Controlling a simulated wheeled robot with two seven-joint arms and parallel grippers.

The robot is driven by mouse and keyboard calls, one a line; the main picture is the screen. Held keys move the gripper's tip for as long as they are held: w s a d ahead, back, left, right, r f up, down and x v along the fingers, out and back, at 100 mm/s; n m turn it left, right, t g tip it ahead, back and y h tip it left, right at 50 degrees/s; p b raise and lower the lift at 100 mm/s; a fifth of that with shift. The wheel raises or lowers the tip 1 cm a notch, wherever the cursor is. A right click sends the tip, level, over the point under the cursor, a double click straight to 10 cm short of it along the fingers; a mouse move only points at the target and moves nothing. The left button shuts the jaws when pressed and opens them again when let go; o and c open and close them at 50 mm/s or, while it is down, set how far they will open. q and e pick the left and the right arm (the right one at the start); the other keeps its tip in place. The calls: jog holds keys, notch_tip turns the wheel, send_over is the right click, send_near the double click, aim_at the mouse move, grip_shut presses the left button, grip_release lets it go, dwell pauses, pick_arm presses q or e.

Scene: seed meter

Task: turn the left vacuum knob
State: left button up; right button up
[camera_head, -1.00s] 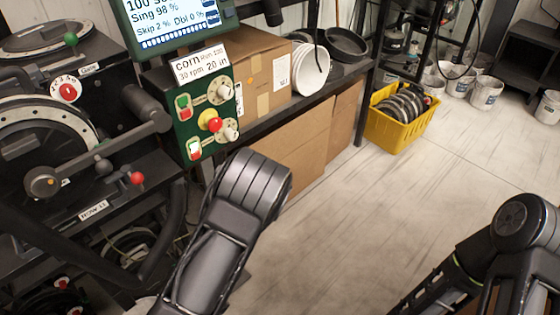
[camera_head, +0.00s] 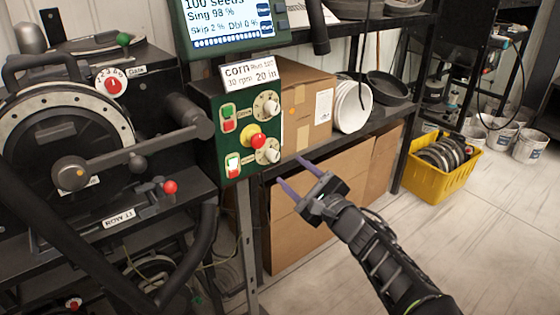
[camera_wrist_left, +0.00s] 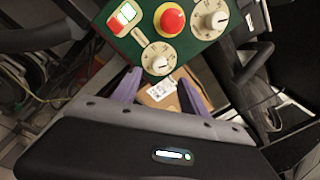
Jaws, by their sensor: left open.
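A green control panel (camera_head: 222,140) stands at centre left with two cream round knobs, an upper knob (camera_head: 267,105) and a lower knob (camera_head: 268,151). I cannot read which is the left vacuum knob. A red mushroom button (camera_head: 257,140) sits between them. My left gripper (camera_head: 294,173) is open and empty, its purple fingers pointing toward the panel just right of the lower knob, apparently apart from it. In the left wrist view the lower knob (camera_wrist_left: 159,58) lies just beyond and between the fingertips (camera_wrist_left: 158,78). The upper knob (camera_wrist_left: 210,18) is farther right there. My right gripper is not in view.
Two rocker switches (camera_head: 229,117) (camera_head: 233,165) sit left of the knobs. A screen (camera_head: 228,22) is above the panel. Black seed meter machinery (camera_head: 60,140) fills the left. Cardboard boxes (camera_head: 305,222) stand behind my gripper.

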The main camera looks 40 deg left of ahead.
aim_at(275, 158)
pick_arm(q)
jog(key=x, duration=0.7)
jog(key=shift+a+b, duration=0.35)
grip_shut()
dwell(0.3)
